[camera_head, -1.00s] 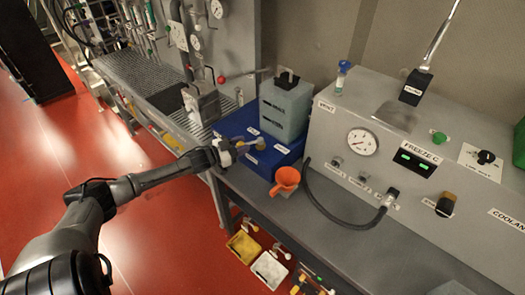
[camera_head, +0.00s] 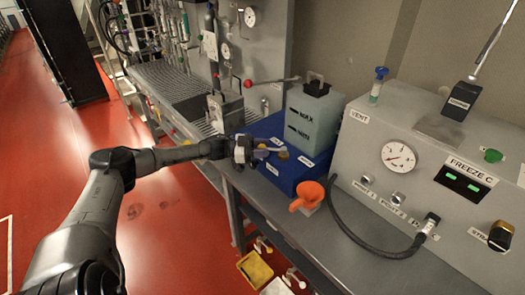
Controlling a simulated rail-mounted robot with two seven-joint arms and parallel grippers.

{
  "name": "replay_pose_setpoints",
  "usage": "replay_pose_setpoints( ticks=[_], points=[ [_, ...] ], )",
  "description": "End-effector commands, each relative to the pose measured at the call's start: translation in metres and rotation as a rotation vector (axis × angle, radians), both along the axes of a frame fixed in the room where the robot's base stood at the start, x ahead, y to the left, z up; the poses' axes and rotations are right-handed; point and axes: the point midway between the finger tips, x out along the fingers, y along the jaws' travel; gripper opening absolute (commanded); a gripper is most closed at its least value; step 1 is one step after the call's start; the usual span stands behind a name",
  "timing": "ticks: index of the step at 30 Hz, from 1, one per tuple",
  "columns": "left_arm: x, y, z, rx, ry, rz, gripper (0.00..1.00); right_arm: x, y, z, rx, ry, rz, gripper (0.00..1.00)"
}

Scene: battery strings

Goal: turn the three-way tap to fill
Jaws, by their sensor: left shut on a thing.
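My left gripper (camera_head: 256,150) is at the left edge of the blue box (camera_head: 287,177). It is shut on a small grey lever-like part, seemingly the handle of the three-way tap. A brownish round end (camera_head: 283,154) sticks out to its right, over the top of the box. The gripper hides much of the part, so its setting cannot be told. White labels on the box top are too small to read. A grey-green tank (camera_head: 312,122) marked MAX and MIN stands on the box. My right gripper is not in view.
A black hose (camera_head: 370,241) curves across the bench to a grey panel (camera_head: 364,158) with a gauge (camera_head: 398,157). Behind the gripper is a red-tipped lever (camera_head: 248,83). Yellow (camera_head: 255,270) and white trays lie below the bench.

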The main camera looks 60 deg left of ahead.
Motion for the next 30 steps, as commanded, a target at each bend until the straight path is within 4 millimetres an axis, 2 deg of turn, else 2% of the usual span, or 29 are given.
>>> replay_pose_setpoints(
  ticks=[7, 8, 15, 25, 30],
  points=[
    [0.0, 0.001, -0.002, 0.001, 0.004, 0.005, 0.0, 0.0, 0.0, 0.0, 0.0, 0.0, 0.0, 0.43],
    [0.0, 0.001, -0.002, 0.001, 0.004, 0.005, 0.35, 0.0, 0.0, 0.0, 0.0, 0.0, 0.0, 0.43],
    [0.0, 0.0, -0.002, 0.001, 0.002, 0.004, 0.58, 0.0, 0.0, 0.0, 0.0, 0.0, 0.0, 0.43],
    [-0.002, 0.001, -0.001, 0.001, 0.002, 0.003, 0.58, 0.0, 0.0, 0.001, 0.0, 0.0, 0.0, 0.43],
    [-0.013, 0.008, -0.001, 0.003, 0.007, 0.003, 0.58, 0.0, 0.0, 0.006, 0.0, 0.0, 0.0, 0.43]
  ],
)
